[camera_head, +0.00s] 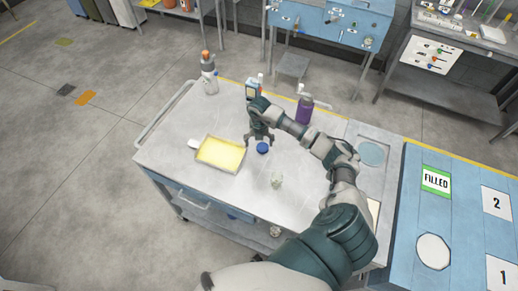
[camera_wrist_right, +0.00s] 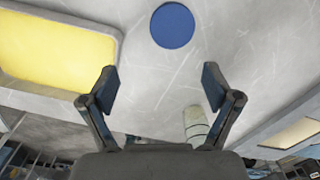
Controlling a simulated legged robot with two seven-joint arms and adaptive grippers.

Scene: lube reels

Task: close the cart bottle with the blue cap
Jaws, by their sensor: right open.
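The blue cap (camera_head: 262,147) lies on the cart's grey top, just in front of my right gripper (camera_head: 260,138). In the right wrist view the cap (camera_wrist_right: 172,25) is a flat blue disc beyond the fingertips, nearer the right finger. My right gripper (camera_wrist_right: 162,85) is open, with nothing between its fingers. A small clear, pale bottle (camera_head: 277,180) stands on the cart, in front of the cap and slightly right. It shows partly behind the right finger in the right wrist view (camera_wrist_right: 195,125). No cap shows on it. My left gripper is not in view.
A tray with yellow content (camera_head: 202,161) sits left of the cap on the cart (camera_head: 190,125). A clear bottle with an orange top (camera_head: 209,75), a purple bottle (camera_head: 304,108) and a blue-labelled container (camera_head: 252,88) stand farther back. A blue table (camera_head: 400,200) adjoins right.

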